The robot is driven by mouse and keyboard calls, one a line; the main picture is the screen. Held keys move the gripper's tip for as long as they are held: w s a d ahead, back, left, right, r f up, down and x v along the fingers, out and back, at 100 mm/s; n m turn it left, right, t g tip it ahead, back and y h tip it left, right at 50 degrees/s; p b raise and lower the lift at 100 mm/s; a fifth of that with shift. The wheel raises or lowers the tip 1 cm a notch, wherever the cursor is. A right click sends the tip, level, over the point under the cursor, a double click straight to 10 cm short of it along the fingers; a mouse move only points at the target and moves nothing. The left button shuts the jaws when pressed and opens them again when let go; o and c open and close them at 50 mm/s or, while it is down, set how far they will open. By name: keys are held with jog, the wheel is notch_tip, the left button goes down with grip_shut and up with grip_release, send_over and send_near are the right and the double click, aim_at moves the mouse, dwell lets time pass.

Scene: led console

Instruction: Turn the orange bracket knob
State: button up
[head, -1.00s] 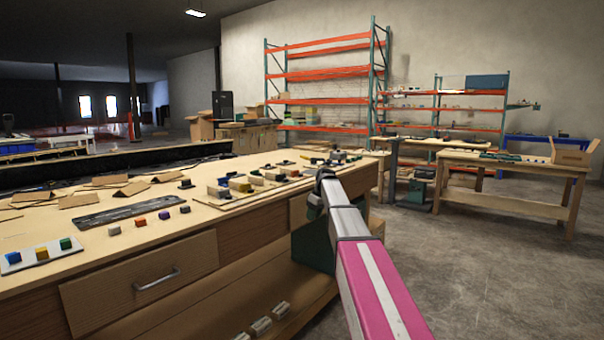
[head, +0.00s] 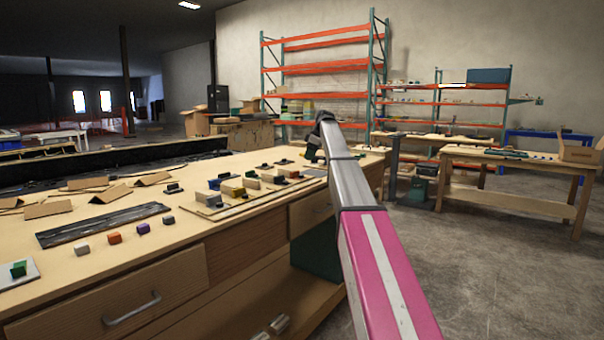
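No knob that I can clearly make out as the orange bracket knob shows in the head view. A small orange-red cube (head: 115,238) sits in a row of small cubes on the near part of the workbench (head: 235,222). A board (head: 212,210) with several coloured blocks and dark brackets lies farther right on the bench; its parts are too small to tell apart. My gripper (head: 316,150) is at the far end of my outstretched arm, near the bench's far right corner. It is small, dark and partly hidden by the arm, so its fingers cannot be read.
A dark strip (head: 105,224) and folded cardboard pieces (head: 110,194) lie on the bench. A white panel (head: 32,272) with a green block is cut off at left. A drawer handle (head: 131,308) sticks out in front. Open floor (head: 480,265) lies to the right.

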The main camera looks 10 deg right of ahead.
aim_at(301, 176)
jog(key=x, duration=0.9)
jog(key=shift+f, duration=0.15)
jog(key=c, duration=0.7)
